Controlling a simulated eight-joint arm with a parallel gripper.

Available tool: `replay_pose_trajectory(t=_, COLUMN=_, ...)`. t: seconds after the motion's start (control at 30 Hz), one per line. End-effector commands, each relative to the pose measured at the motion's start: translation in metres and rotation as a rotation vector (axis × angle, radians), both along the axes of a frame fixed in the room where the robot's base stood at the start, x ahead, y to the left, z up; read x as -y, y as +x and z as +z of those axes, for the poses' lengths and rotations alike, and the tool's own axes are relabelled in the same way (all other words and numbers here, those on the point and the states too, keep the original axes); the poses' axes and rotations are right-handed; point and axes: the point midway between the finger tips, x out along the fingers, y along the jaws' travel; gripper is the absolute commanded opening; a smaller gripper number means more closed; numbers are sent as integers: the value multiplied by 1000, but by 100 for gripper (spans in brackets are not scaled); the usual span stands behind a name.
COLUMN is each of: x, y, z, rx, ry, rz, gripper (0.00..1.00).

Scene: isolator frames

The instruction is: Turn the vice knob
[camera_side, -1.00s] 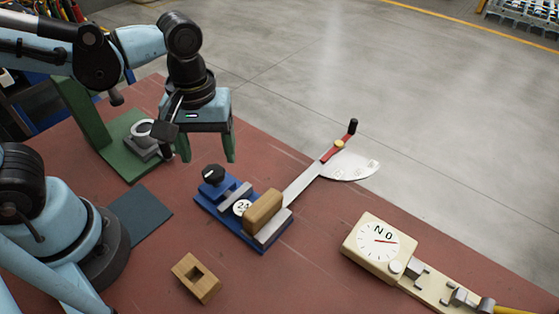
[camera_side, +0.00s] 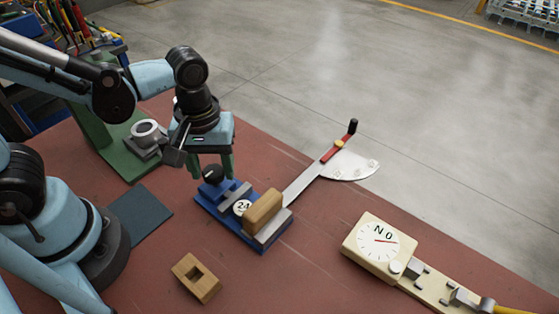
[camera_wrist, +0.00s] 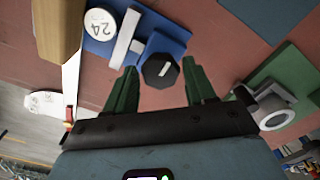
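The blue vice (camera_side: 228,226) stands on the red-brown bench and holds a wooden block (camera_side: 263,212) at its right end. Its black knob (camera_side: 212,174) is at the left end, and the knob also shows in the wrist view (camera_wrist: 161,70) with a white line on its face. My gripper (camera_side: 212,172) is open, with its green fingers on either side of the knob in the side view. In the wrist view, gaps show between the knob and both fingertips (camera_wrist: 162,73). I cannot tell whether the fingertips reach the knob's height.
A green stand with a grey ring part (camera_side: 146,132) is behind left of the vice. A metal arm with a red handle (camera_side: 338,146) extends behind right. A dial gauge (camera_side: 379,241) is at right, a wooden block with a hole (camera_side: 196,278) in front.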

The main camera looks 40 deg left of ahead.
Motion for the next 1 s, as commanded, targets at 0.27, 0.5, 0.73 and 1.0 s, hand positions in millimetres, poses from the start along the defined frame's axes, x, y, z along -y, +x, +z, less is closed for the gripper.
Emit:
replay_pose_trajectory(t=0.27, x=0, y=0, z=0, rx=0, ry=0, rz=0, gripper=15)
replay_pose_trajectory(t=0.5, x=0, y=0, z=0, rx=-1, ry=-1, rz=-27, gripper=15)
replay_pose_trajectory(t=0.73, x=0, y=0, z=0, rx=-2, ry=0, rz=-139, gripper=15)
replay_pose_trajectory(t=1.0, x=0, y=-1, z=0, rx=-2, ry=-1, rz=-375, gripper=15)
